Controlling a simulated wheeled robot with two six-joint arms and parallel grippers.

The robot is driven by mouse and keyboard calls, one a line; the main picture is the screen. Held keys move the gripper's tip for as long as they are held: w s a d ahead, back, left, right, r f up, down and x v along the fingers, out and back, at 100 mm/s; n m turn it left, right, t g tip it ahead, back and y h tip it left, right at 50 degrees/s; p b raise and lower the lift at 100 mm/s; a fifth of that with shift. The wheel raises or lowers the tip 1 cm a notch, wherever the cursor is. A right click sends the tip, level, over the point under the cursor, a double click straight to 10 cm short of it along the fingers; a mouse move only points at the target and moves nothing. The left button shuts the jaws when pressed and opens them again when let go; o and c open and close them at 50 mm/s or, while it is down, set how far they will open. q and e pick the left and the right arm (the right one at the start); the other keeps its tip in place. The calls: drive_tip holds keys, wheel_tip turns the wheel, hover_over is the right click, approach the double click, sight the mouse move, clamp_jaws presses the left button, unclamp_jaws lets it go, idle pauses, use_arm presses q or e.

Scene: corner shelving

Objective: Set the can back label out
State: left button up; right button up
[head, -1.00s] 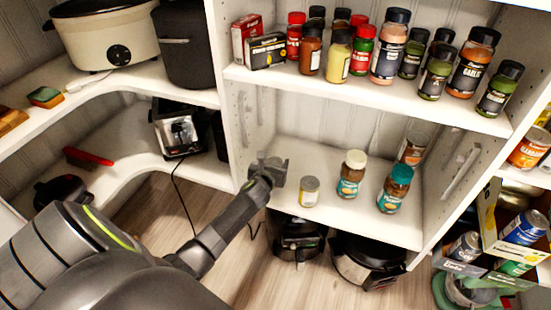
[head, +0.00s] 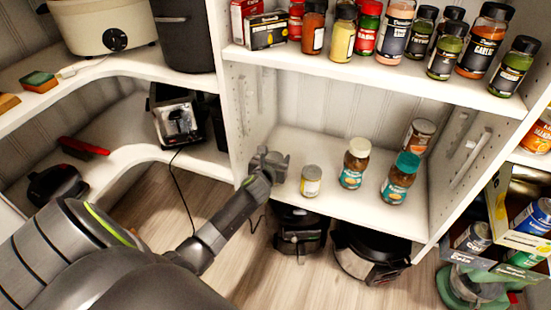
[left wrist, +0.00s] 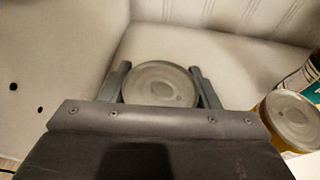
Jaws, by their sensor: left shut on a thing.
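My left gripper (head: 276,166) reaches onto the left part of the lower shelf. In the left wrist view its two fingers (left wrist: 160,88) stand on either side of a can (left wrist: 158,82), shut on it. Only the can's round metal lid shows there; its label is hidden. In the head view the gripper hides this can. A second, small can with a pale and yellow label (head: 311,181) stands upright just right of the gripper, apart from it; its lid also shows in the left wrist view (left wrist: 296,118). My right gripper is not in view.
Two jars, one white-lidded (head: 355,163) and one teal-lidded (head: 401,178), stand to the right on the lower shelf (head: 348,202). Another can (head: 418,136) stands behind them. The upright side panel (head: 243,110) is close to the gripper. Spice jars fill the shelf above.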

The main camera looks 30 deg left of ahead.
use_arm(q)
drive_tip(key=shift+f, duration=0.3)
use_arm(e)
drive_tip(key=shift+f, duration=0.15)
use_arm(q)
drive_tip(key=o, duration=1.2)
drive_tip(key=shift+o, duration=0.4)
drive_tip(key=p+v, duration=0.6)
drive_tip(key=v, duration=1.1)
drive_tip(key=shift+s+d, duration=0.15)
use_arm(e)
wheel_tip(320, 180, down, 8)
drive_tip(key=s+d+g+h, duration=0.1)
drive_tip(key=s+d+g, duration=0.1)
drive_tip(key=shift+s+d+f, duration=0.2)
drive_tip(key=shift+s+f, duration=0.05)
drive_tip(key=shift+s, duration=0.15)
